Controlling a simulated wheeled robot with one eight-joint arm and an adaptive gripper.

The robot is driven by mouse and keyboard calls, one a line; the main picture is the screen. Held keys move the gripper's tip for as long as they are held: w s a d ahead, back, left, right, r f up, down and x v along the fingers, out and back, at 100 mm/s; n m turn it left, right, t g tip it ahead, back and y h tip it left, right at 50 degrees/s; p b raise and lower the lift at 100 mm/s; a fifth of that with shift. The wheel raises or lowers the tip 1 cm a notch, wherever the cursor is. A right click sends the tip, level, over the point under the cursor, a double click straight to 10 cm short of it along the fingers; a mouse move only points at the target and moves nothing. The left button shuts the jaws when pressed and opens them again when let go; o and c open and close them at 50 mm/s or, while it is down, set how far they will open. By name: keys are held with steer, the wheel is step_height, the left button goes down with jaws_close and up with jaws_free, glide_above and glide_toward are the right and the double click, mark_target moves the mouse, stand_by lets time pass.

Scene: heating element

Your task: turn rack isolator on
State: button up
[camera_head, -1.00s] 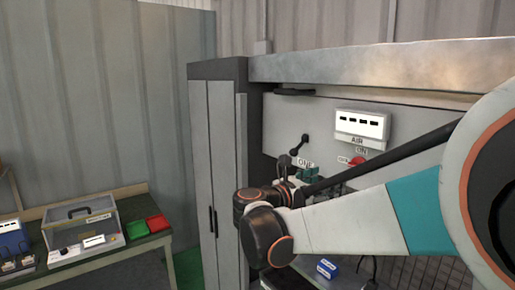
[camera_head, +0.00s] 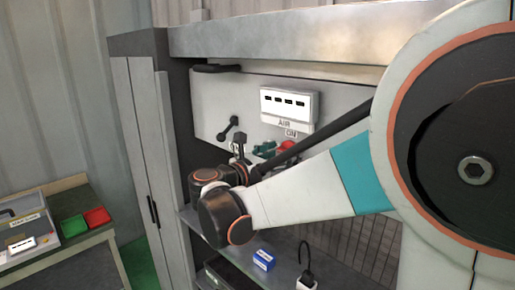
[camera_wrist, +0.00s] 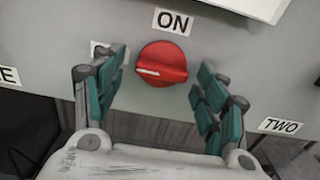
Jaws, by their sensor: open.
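The rack isolator is a red rotary knob (camera_wrist: 162,63) on a grey panel, under an ON label (camera_wrist: 173,21). Its white pointer mark lies near horizontal, toward the left, over a small white label (camera_wrist: 97,48) partly hidden by a finger. In the head view the red knob (camera_head: 287,147) is partly hidden by my arm. My gripper (camera_wrist: 157,85) is open, its teal-padded fingers to the left and right of the knob, with gaps on both sides. The gripper also shows in the head view (camera_head: 264,149), beside the knob.
A white box with dark slots (camera_head: 289,105) is fixed above the knob. A black lever (camera_head: 229,128) is on the panel to the left. A shelf below holds a blue box (camera_head: 264,260). A TWO label (camera_wrist: 282,126) is at the right. A bench with green and red trays (camera_head: 97,217) stands left.

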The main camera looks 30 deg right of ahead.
steer(key=shift+d, duration=0.1)
steer(key=shift+r, duration=0.1)
steer(key=shift+c, duration=0.3)
steer(key=c, duration=1)
steer(key=shift+w+r+m+b, duration=0.1)
steer(key=shift+m+b, duration=2.7)
steer(key=shift+m, duration=6.2)
